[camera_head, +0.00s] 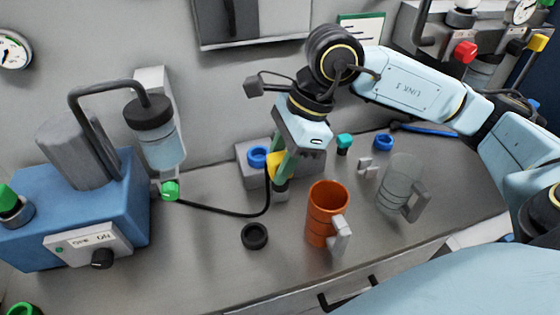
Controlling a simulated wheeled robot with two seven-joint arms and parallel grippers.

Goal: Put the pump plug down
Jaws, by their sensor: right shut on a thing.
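My right gripper (284,168) points down at the middle of the bench. Its greenish fingers are shut on the pump plug (277,163), which has a yellow body. A pale grey part shows just below the plug. A black cable (225,212) runs from the green fitting beneath the pump's clear bowl to the plug. A grey block (243,174) with a blue ring (258,157) stands right behind the plug. I cannot tell whether the plug touches the block or the bench. My left gripper is not in view.
An orange mug (323,208) and a clear mug (397,185) stand right of the plug. A black ring (254,236) lies in front. The blue pump unit (110,215) fills the left. Bare bench lies between the pump unit and the black ring.

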